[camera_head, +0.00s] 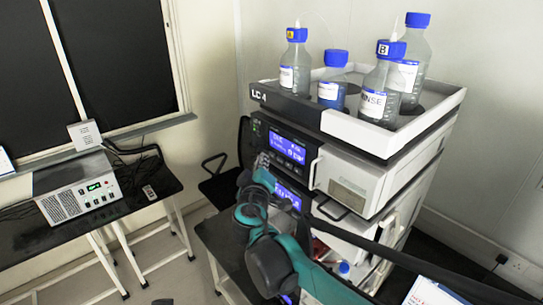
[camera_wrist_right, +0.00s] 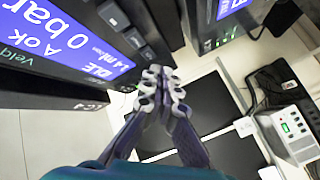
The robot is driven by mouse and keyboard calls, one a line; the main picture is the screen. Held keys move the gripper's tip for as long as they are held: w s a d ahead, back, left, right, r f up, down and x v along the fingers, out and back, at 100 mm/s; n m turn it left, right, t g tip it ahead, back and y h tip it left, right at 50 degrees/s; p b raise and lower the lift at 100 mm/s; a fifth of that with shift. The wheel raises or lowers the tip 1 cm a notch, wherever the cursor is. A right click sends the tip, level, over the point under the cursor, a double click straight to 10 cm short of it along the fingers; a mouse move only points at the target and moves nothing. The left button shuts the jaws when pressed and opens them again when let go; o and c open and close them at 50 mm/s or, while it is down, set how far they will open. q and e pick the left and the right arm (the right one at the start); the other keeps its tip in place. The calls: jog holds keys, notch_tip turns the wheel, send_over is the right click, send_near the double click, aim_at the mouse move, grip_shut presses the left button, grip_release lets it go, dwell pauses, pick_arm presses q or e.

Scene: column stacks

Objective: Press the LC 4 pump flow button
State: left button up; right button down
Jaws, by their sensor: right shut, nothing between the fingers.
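The LC 4 stack stands at the right in the head view, with the LC 4 label on its top tray (camera_head: 300,104). Its pump module has a lit blue display (camera_head: 287,147), seen upside down and large in the right wrist view (camera_wrist_right: 65,35). A column of dark keys (camera_wrist_right: 131,38) runs beside that display. I cannot read which key is the flow button. My right gripper (camera_head: 262,164) is in front of the pump's front panel; in the wrist view its fingertips (camera_wrist_right: 160,76) are shut and empty, close to the end of the key column. Contact cannot be told. My left gripper is not in view.
Blue-capped bottles (camera_head: 385,85) stand in the top tray. A second module display (camera_head: 288,196) is below the pump, partly behind my right arm. A white instrument (camera_head: 78,190) sits on the black table at left. A black chair (camera_head: 222,180) stands between.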

jog(key=shift+w+d, duration=0.1)
dwell(0.4)
jog(key=shift+w+d, duration=0.2)
jog(key=shift+d, duration=0.05)
jog(key=shift+w+d, duration=0.2)
jog(key=shift+d, duration=0.15)
dwell(0.7)
dwell(0.4)
jog(key=shift+s+a, duration=0.5)
jog(key=shift+a, duration=0.2)
jog(key=s+a, duration=0.1)
jog(key=a, duration=0.1)
jog(key=s+a, duration=0.2)
dwell(0.8)
